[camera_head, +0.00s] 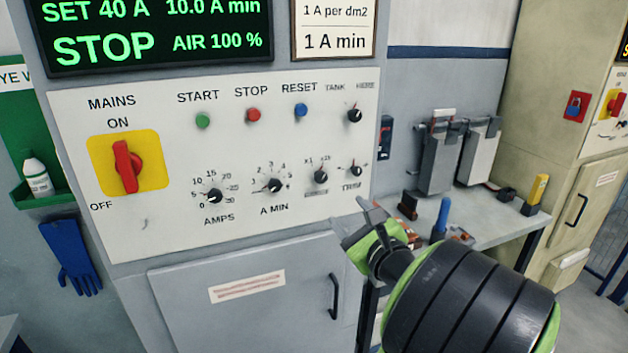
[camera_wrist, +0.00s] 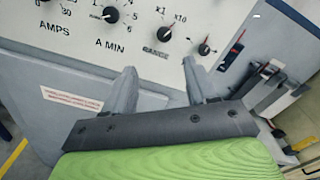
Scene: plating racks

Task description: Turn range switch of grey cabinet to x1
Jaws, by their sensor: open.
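The grey cabinet (camera_head: 240,310) has a white panel (camera_head: 150,215) with a row of black knobs. The range switch (camera_head: 321,176) is a small black knob between the A MIN knob and the TRIM knob, with x1 at its upper left and x10 at its upper right. In the wrist view the range switch (camera_wrist: 163,33) is above the gap between my fingers. My gripper (camera_head: 362,222) is open and empty, below and right of the switch, apart from the panel. Its spread fingers (camera_wrist: 158,68) show in the wrist view.
The A MIN knob (camera_head: 273,186) and TRIM knob (camera_head: 356,170) flank the switch closely. A yellow-backed red mains switch (camera_head: 126,167) is far left. A door handle (camera_head: 334,296) juts out below. A bench (camera_head: 490,232) with tools stands at right.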

